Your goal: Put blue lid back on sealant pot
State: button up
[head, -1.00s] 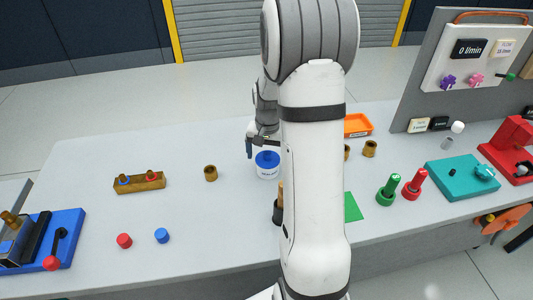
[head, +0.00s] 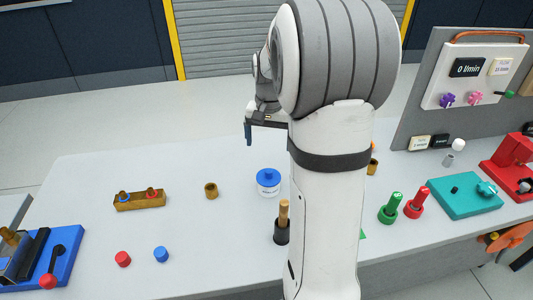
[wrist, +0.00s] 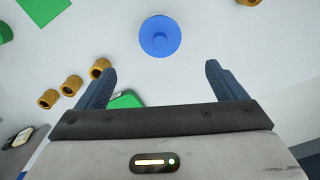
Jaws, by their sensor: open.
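The sealant pot (head: 268,190) is a white, labelled pot standing on the table near its middle. The blue lid (head: 268,176) with a small knob sits on top of it and looks level. In the wrist view the blue lid (wrist: 160,36) shows from above, ahead of the fingers, and hides most of the pot. My gripper (wrist: 160,85) is open and empty, raised above the table and apart from the lid. In the head view my arm hides part of the gripper; one finger (head: 248,132) shows behind and above the pot.
A brush-like wooden handle in a dark holder (head: 282,232) stands in front of the pot. A brass ring (head: 211,190) and a brass block (head: 139,200) are to the left. Green (head: 390,210) and red (head: 414,202) pieces stand to the right.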

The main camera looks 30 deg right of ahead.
jog(key=s+a+r+n+t, duration=0.1)
jog(key=s+a+n, duration=0.2)
jog(key=s+a, duration=0.4)
jog(key=s+a+r+n+t, duration=0.2)
jog(key=s+a+n, duration=0.2)
jog(key=s+a, duration=0.3)
jog(key=s, duration=0.5)
jog(key=shift+s+a+n, duration=0.25)
jog(key=shift+a+n, duration=0.05)
